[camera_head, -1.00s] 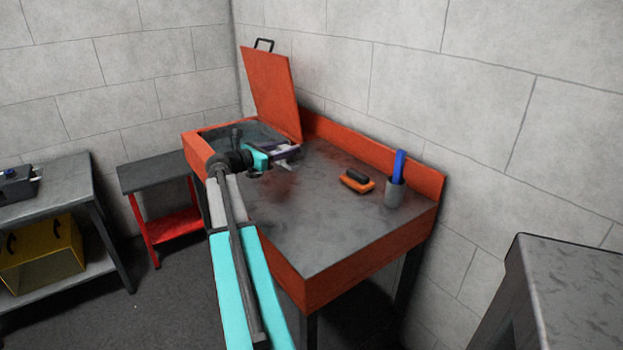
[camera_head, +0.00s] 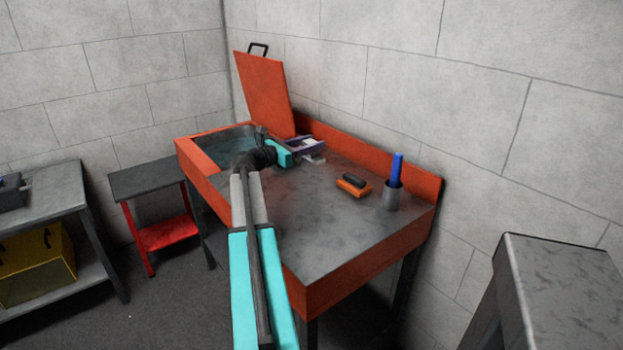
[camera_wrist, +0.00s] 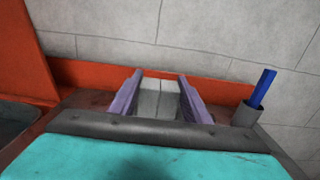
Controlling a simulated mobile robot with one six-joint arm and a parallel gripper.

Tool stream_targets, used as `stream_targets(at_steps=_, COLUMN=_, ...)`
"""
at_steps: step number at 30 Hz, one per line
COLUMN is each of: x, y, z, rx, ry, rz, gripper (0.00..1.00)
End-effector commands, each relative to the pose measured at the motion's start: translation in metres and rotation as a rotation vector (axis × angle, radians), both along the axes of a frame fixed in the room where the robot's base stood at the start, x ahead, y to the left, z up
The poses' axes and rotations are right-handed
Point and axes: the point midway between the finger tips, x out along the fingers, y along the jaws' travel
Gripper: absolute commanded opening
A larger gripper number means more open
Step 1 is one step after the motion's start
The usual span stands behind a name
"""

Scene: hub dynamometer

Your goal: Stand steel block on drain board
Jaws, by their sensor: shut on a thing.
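My gripper (camera_head: 306,145) has two purple fingers and is over the far part of the drain board, close to the orange back rail. In the wrist view the gripper (camera_wrist: 159,92) is shut on a grey steel block (camera_wrist: 158,102), which sits between the fingers. In the head view the block is mostly hidden by the fingers. The drain board (camera_head: 290,225) is the dark grey, stained top of the orange wash station. I cannot tell whether the block touches the board.
An orange brush (camera_head: 354,187) and a grey cup (camera_head: 392,197) with a blue-handled tool (camera_head: 397,168) stand on the right of the board. The basin (camera_head: 222,145) is at the left, under a raised orange lid (camera_head: 266,95). The board's front middle is clear.

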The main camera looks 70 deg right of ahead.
Motion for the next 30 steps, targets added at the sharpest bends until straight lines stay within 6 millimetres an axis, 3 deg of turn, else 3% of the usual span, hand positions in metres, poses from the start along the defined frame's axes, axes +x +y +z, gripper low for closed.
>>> stream_targets(at_steps=15, x=-0.001, y=0.000, z=-0.054, rx=-0.002, ry=0.002, rz=-0.001, gripper=0.01)
stream_targets(at_steps=30, x=-0.002, y=-0.001, z=-0.061, rx=-0.001, ry=0.002, rz=-0.002, gripper=0.01)
